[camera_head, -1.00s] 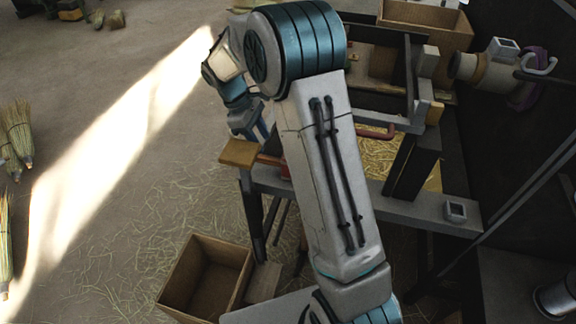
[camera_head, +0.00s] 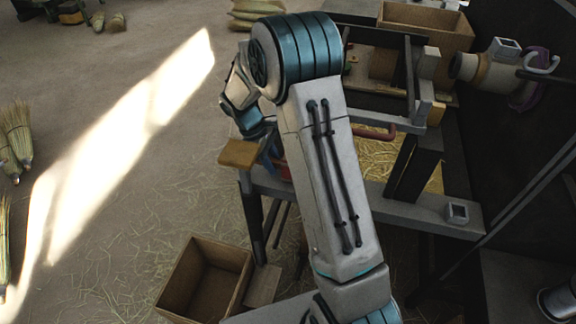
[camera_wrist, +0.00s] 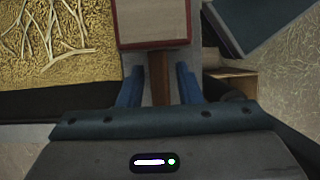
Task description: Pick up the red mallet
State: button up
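The mallet lies on the grey bench (camera_head: 406,210). In the wrist view its head (camera_wrist: 153,24) shows a pale face with a red rim, and its brown handle (camera_wrist: 160,78) runs from it toward my gripper. In the head view only a bit of red (camera_head: 285,169) shows beside my arm, which hides the rest. My gripper (camera_wrist: 159,80) is open, with one blue finger on each side of the handle and a narrow gap on both sides. It also shows in the head view (camera_head: 268,148), low at the left end of the bench.
A tan block (camera_head: 239,153) sits at the bench's left end, close to my gripper. A straw-filled tray (camera_wrist: 60,45) is left of the mallet in the wrist view. An open cardboard box (camera_head: 207,277) stands on the floor below. Brooms (camera_head: 16,135) lie at the far left.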

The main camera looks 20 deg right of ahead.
aim_at(274, 160)
grip_shut()
jog(key=shift+w+r, duration=0.1)
jog(key=shift+r, duration=0.4)
jog(key=v, duration=0.2)
jog(key=shift+r+p, duration=0.3)
jog(key=shift+r, duration=0.1)
jog(key=w+a, duration=0.9)
jog(key=a, duration=0.5)
jog(key=shift+w+a+p, duration=0.2)
jog(key=shift+w+p, duration=0.05)
jog(key=shift+p, duration=0.2)
jog(key=shift+c, duration=1.6)
grip_release()
grip_shut()
